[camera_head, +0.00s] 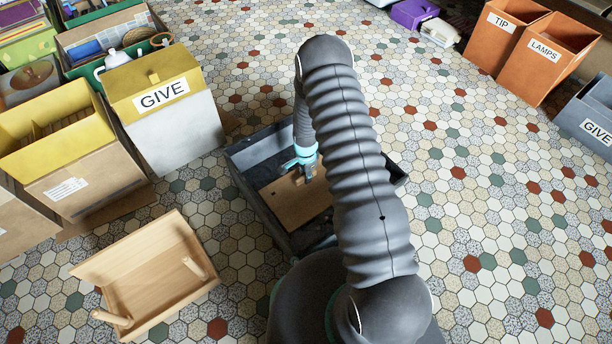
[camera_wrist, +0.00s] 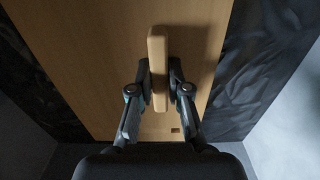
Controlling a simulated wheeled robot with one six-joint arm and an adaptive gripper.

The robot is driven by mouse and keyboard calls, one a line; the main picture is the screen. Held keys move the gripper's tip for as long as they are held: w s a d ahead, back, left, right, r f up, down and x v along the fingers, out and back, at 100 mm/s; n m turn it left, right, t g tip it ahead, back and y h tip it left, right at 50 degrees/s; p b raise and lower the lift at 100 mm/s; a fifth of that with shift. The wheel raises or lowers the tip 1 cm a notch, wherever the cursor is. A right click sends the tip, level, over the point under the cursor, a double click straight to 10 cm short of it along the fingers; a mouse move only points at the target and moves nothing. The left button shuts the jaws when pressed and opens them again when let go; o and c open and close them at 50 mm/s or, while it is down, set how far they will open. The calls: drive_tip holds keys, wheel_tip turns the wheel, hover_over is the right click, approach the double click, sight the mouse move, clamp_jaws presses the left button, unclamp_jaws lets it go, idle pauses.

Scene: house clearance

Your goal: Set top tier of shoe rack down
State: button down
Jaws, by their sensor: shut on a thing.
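A wooden board, which appears to be the top tier of the shoe rack (camera_head: 292,205), lies within a dark grey open tray in the head view. In the wrist view the board (camera_wrist: 75,60) fills the middle, with a pale wooden post (camera_wrist: 157,50) on it. My gripper (camera_head: 303,172) is shut on this post; in the wrist view its fingers (camera_wrist: 160,75) press on both sides. My arm hides the board's right part in the head view. Whether the board rests on the tray's bottom is unclear. Another wooden tier (camera_head: 145,262) with two posts lies on the floor at lower left.
The grey tray (camera_head: 258,208) surrounds the board, with dark patterned material (camera_wrist: 270,65) beside it. A GIVE box (camera_head: 175,125) and open cartons (camera_head: 90,187) stand at left. TIP (camera_head: 497,45) and LAMPS (camera_head: 535,72) bins are far right. The tiled floor at right is clear.

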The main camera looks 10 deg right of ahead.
drive_tip(key=c, duration=1.6)
unclamp_jaws()
drive_tip(key=o, duration=0.5)
drive_tip(key=shift+c, duration=0.2)
